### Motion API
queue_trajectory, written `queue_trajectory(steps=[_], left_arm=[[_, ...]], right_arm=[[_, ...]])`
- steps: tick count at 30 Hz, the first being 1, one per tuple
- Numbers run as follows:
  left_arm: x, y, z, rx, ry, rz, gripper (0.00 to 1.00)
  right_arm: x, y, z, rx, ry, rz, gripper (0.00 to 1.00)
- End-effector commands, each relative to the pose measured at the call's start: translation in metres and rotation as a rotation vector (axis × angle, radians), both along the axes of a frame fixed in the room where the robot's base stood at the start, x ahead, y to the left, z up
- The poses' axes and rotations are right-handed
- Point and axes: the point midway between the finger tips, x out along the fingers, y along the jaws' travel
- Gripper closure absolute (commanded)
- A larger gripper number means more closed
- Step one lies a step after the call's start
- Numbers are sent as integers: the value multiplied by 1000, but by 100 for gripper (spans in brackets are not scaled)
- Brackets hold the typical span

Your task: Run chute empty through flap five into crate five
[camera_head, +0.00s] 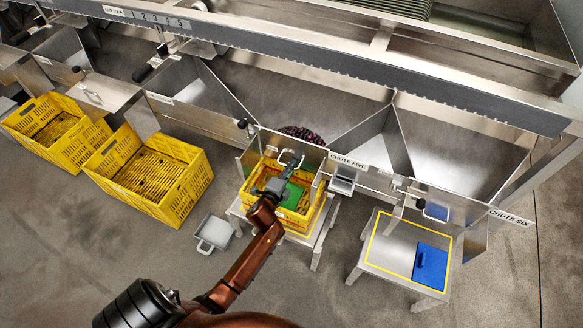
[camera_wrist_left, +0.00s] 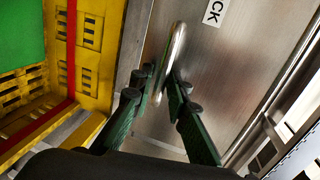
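Flap five (camera_head: 312,153) is a metal plate at the mouth of the chute marked CHUTE FIVE, with a bent bar handle (camera_head: 291,157). Dark red round fruit (camera_head: 303,133) shows behind it. Yellow crate five (camera_head: 318,212) stands below on a metal stand, with a green piece (camera_head: 293,196) in it, partly hidden by my arm. My left gripper (camera_head: 281,180) is at the flap. My right gripper is not in view.
Two yellow crates (camera_head: 200,187) (camera_head: 95,143) stand on the floor to the left. A grey scoop-like tray (camera_head: 214,233) lies on the floor near crate five. A low stand (camera_head: 389,252) with a yellow outline and a blue piece (camera_head: 430,267) is to the right.

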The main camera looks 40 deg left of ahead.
Motion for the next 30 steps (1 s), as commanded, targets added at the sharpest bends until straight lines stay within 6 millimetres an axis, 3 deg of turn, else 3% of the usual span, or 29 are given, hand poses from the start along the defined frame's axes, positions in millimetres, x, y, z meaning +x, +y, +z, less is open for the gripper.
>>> queue_trajectory(steps=[8, 30], left_arm=[[0, 0, 0, 0, 0, 0, 100], [-2, 1, 1, -1, 4, 2, 100]], right_arm=[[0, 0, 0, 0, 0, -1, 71], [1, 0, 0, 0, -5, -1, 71]])
